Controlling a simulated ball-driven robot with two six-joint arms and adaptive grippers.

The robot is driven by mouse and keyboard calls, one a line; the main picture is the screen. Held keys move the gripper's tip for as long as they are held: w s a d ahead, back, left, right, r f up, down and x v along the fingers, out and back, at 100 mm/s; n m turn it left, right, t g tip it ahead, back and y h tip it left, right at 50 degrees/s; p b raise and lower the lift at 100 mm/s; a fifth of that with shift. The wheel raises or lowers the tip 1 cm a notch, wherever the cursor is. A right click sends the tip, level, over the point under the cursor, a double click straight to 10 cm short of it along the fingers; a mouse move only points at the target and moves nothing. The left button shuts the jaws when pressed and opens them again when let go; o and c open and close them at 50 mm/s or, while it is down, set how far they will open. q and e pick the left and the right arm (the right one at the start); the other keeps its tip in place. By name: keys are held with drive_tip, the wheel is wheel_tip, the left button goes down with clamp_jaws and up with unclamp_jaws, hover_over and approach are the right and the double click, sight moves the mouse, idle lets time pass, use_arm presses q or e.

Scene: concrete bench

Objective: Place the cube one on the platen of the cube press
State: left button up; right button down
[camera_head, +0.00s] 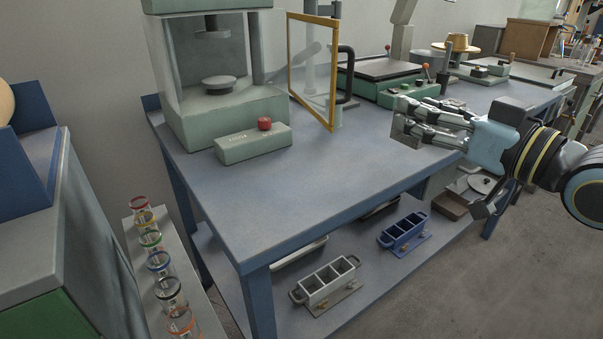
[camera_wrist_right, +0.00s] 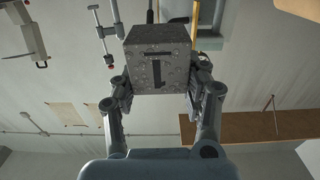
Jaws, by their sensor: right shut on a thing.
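My right gripper (camera_head: 408,118) is shut on cube one (camera_wrist_right: 160,72), a speckled grey concrete cube with a dark "1" mark. In the right wrist view the cube sits between the two fingers (camera_wrist_right: 158,92). In the head view the gripper is above the bench's right part, and the fingers hide much of the cube (camera_head: 402,130). The cube press (camera_head: 226,116) stands at the back left of the bench, apart from the gripper. Its round grey platen (camera_head: 219,83) is bare, below an upper plate. My left gripper is not in view.
The press's yellow-framed clear door (camera_head: 314,75) stands open at its right. A control box (camera_head: 252,146) with a red button sits in front. The blue-grey bench top (camera_head: 300,190) is clear in front. Moulds (camera_head: 325,285) lie on the lower shelf. A green-based device (camera_head: 405,90) stands behind the gripper.

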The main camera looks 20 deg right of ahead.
drive_tip(key=w+a+f+b, duration=0.2)
drive_tip(key=w+f+b, duration=0.2)
drive_tip(key=w+b, duration=0.15)
drive_tip(key=b, duration=0.4)
hover_over(351, 171)
wheel_tip(351, 171, down, 3)
drive_tip(key=shift+r, duration=0.15)
wheel_tip(351, 171, down, 4)
drive_tip(key=shift+r+b, duration=0.25)
drive_tip(key=shift+b, duration=0.4)
drive_tip(key=shift+a+f, duration=0.1)
drive_tip(key=shift+f, duration=0.25)
drive_tip(key=shift+r, duration=0.1)
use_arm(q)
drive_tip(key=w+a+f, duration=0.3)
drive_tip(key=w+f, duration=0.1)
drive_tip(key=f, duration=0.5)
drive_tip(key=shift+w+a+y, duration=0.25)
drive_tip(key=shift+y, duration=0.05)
use_arm(e)
drive_tip(key=c, duration=0.6)
unclamp_jaws()
drive_tip(key=shift+c, duration=0.2)
